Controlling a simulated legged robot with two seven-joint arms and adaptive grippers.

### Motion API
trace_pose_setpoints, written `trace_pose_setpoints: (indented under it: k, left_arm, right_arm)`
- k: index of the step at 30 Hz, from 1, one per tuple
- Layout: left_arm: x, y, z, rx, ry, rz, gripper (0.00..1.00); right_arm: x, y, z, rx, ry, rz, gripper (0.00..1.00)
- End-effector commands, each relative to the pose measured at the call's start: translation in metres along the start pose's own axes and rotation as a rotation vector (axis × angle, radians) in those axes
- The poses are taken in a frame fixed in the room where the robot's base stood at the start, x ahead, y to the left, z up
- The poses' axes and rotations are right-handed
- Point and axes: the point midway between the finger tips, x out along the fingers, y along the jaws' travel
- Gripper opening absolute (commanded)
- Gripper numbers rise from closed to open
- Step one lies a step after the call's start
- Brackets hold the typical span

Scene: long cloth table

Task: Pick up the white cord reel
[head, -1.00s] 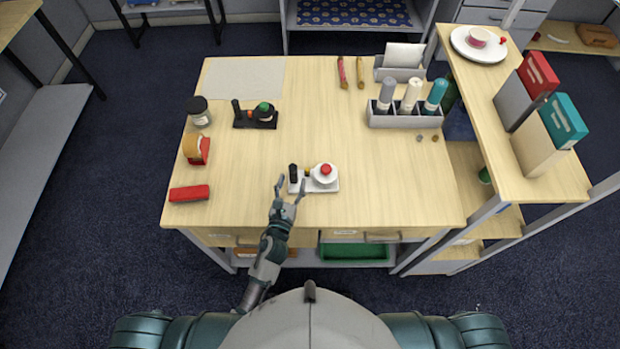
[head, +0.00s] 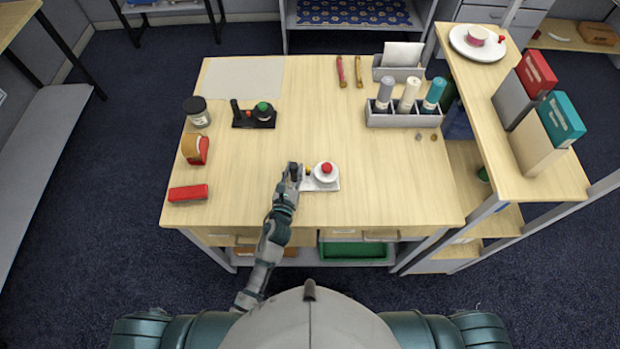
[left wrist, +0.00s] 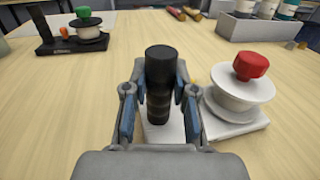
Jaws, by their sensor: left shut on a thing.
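The white cord reel (head: 326,179) has a white base, a white spool with a red knob and a black upright grip at its left end. In the left wrist view the black grip (left wrist: 160,75) stands between my fingers, with the spool (left wrist: 243,98) and red knob to its right. My left gripper (head: 292,174) is shut on the black grip, and it also shows in the left wrist view (left wrist: 159,108). The base appears to rest on the table. My right gripper is not in view.
A black reel (head: 255,118) with a green knob stands farther back left. A red stapler-like block (head: 188,193), a tape dispenser (head: 195,149) and a dark jar (head: 197,112) line the left edge. A grey bottle rack (head: 404,119) stands back right. The table's right front is clear.

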Motion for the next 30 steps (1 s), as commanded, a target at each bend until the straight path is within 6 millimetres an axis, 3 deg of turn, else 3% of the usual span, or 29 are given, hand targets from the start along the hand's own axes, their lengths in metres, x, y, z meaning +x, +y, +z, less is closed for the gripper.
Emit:
trace_pose_setpoints:
  k: [10,18,23,30]
  left_arm:
    - [-0.001,0.003,0.004,-0.001,-0.001,-0.001,0.0]
    - [0.0,0.0,0.039,0.004,-0.005,-0.002,0.0]
    - [-0.033,-0.01,0.037,-0.001,0.002,-0.001,0.0]
    - [-0.095,-0.03,0.041,-0.002,0.003,-0.002,0.0]
  right_arm:
    - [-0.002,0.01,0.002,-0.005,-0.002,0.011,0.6]
    - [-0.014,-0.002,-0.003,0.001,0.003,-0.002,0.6]
    - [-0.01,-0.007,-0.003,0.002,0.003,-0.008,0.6]
    - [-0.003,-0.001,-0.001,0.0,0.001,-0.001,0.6]
